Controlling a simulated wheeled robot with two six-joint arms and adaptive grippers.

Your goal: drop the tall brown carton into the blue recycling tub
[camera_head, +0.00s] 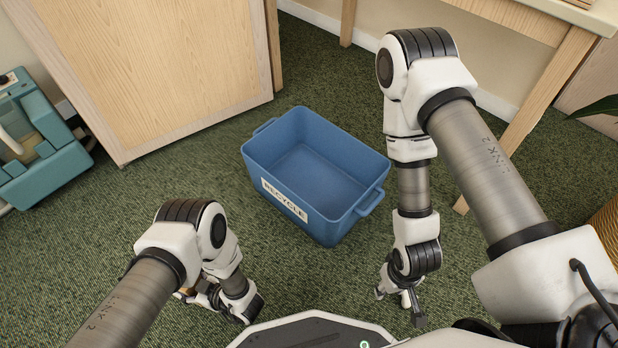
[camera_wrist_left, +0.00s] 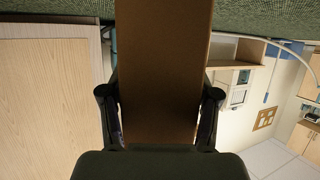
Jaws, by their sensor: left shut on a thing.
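The blue recycling tub (camera_head: 349,206) stands on the green carpet in the middle of the head view, with a white RECYCLE label on its near side. Its visible inside is empty. The tall brown carton (camera_wrist_left: 163,70) fills the middle of the left wrist view. My left gripper (camera_wrist_left: 160,105) is shut on it, one finger at each side. In the head view, my left gripper (camera_head: 200,297) is low and to the left of the tub, largely hidden by its arm, and the carton is hardly visible there. My right gripper (camera_head: 402,300) hangs right of the tub's near end, with fingers apart and empty.
A pale wooden cabinet (camera_head: 160,70) stands behind and left of the tub. A teal case (camera_head: 40,150) is at the far left. A wooden table (camera_head: 540,80) with legs stands at the right. Carpet (camera_head: 310,275) is clear in front of the tub.

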